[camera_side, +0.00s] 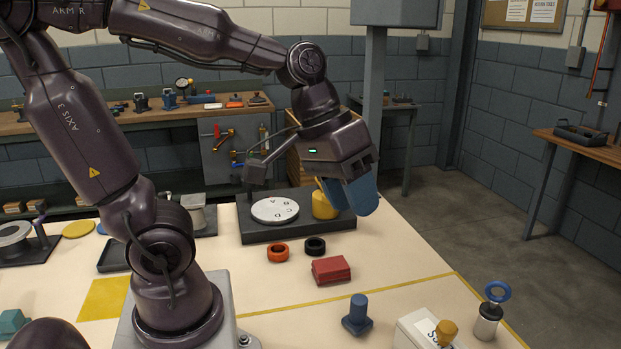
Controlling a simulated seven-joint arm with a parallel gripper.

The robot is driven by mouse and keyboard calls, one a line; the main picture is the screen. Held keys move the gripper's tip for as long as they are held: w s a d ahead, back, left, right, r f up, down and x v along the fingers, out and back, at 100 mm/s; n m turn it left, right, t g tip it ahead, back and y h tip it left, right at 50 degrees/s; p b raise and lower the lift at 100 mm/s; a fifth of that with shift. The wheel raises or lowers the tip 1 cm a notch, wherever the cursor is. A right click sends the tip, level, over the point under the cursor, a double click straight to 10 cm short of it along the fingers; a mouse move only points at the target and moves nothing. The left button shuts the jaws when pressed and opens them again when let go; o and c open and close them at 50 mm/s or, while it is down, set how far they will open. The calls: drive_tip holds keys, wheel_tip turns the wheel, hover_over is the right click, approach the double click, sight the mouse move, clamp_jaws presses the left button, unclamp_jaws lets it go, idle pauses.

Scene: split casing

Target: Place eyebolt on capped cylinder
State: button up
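My gripper (348,190) points down over the right end of a dark base plate (290,233) on the table. Two broad blue shapes under its palm look like its fingers. A yellow cylinder (324,208) stands on the plate, beside and partly behind them. A small yellow piece shows just above the cylinder, and I cannot tell what it belongs to. Whether the fingers hold anything is hidden. A blue ring like an eyebolt (498,291) stands upright on a pale cylinder with a dark top (487,321) at the table's front right, apart from my gripper.
A pale lettered disc (274,210) lies on the plate. An orange ring (278,253), a black ring (315,246) and a red block (331,270) lie in front. A blue flanged post (357,315) and a white box with a yellow knob (430,330) are nearer.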

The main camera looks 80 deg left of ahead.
drive_tip(key=s+a+m+y, duration=0.1)
drive_tip(key=s+r+m+t, duration=0.1)
drive_tip(key=s, duration=0.1)
drive_tip(key=s+a+m+y, duration=0.1)
drive_tip(key=shift+s+a+r+m+t+y, duration=0.25)
drive_tip(key=shift+s+a+m+t+y, duration=0.05)
drive_tip(key=shift+s+a+t, duration=0.1)
idle(0.9)
